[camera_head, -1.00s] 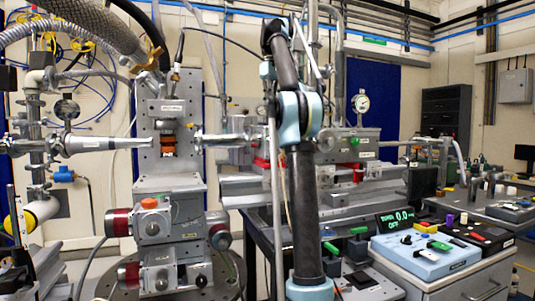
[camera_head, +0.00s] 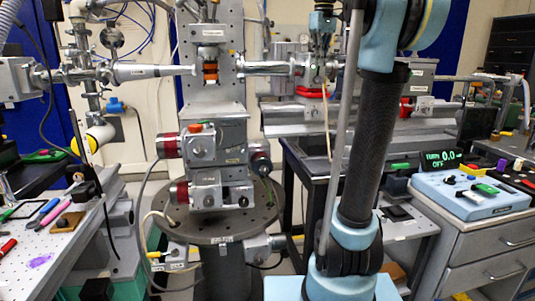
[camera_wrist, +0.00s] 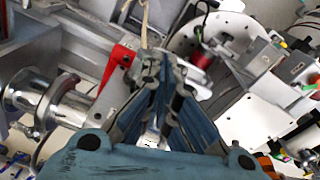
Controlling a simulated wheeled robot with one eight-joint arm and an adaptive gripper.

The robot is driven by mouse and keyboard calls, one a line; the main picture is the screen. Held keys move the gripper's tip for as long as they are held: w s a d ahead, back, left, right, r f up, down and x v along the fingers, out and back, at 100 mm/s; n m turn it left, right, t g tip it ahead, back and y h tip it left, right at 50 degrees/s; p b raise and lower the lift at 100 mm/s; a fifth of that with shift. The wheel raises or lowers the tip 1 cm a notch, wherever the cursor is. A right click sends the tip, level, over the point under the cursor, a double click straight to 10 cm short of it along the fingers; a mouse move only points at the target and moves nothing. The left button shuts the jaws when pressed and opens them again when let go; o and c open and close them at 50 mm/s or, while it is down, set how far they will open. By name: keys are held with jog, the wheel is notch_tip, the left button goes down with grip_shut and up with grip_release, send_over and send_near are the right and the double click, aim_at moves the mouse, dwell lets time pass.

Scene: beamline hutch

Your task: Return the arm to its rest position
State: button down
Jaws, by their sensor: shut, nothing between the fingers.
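My arm (camera_head: 372,140) rises from its light-blue base at the right of centre in the head view. Its black lower link stands nearly upright and leans slightly right towards a light-blue elbow at the top edge. The parts above the elbow are partly cut off by that edge. My gripper (camera_wrist: 164,72) shows in the wrist view with its blue fingers drawn together and nothing between them.
A sample stage (camera_head: 205,140) with red-ended motors stands left of the arm on a round perforated plate (camera_head: 215,226). A blue control box (camera_head: 470,196) sits on a cabinet at right. A pegboard table (camera_head: 60,240) with pens is at left. A red lever (camera_wrist: 118,66) lies near my fingers in the wrist view.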

jog(key=s+f+m, duration=0.1)
jog(key=s+f, duration=0.8)
jog(key=f, duration=0.7)
jog(key=s+f+m+t, duration=0.1)
jog(key=s+f+m, duration=0.1)
jog(key=s+f, duration=0.7)
jog(key=s+f+m, duration=0.2)
jog(key=s+f, duration=0.8)
jog(key=f, duration=1.2)
jog(key=shift+f, duration=0.4)
jog(key=shift+w+f, duration=0.2)
jog(key=shift+w, duration=0.15)
